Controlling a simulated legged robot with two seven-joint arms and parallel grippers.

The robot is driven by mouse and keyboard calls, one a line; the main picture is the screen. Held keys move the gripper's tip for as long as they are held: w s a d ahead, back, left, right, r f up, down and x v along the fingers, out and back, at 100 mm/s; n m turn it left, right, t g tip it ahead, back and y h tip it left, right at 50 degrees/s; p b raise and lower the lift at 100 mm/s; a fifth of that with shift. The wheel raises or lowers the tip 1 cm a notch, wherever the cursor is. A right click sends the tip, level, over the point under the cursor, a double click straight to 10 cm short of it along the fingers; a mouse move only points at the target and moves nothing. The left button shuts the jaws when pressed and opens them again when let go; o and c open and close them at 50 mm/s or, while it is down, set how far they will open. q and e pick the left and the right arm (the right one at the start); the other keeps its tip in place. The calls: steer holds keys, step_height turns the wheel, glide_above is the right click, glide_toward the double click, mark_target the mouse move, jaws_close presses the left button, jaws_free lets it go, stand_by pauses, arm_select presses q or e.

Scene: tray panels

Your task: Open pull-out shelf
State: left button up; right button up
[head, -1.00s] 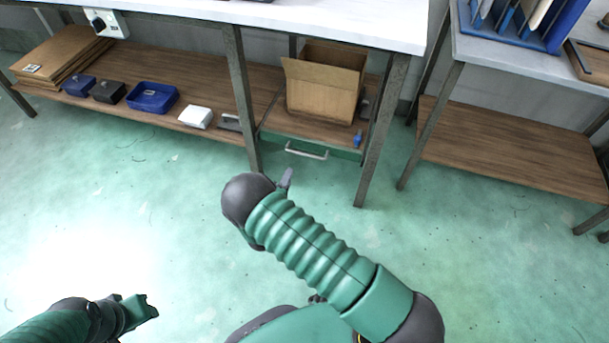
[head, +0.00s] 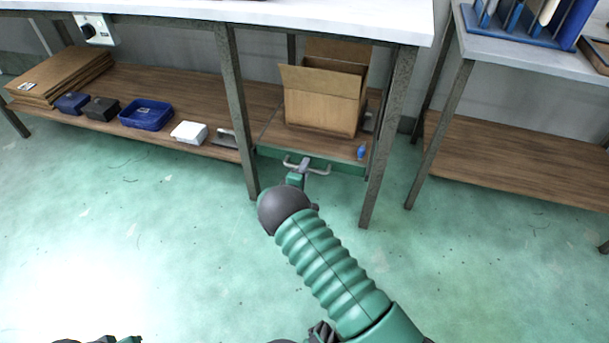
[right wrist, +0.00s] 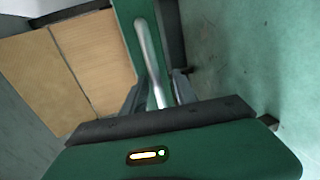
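The pull-out shelf (head: 345,167) has a green front and a wooden top. It sits under the white workbench, level with the fixed lower shelf, and looks pushed in. Its silver handle (head: 321,172) is on the front. My right gripper (head: 303,165) is at the handle and partly covers it. In the right wrist view the handle bar (right wrist: 150,55) runs between the two spread fingers of my right gripper (right wrist: 158,92); gaps show beside the bar. My left gripper (head: 115,340) shows only as a sliver at the bottom left edge, so its fingers are hidden.
An open cardboard box (head: 322,105) and a small blue item (head: 361,152) stand on the pull-out shelf. Bench legs (head: 237,110) and (head: 388,140) flank it. A blue tray (head: 147,115) and other items lie on the fixed shelf. The floor in front is clear.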

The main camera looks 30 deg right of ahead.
steer(key=shift+r, duration=0.1)
jaws_close()
stand_by(1.4)
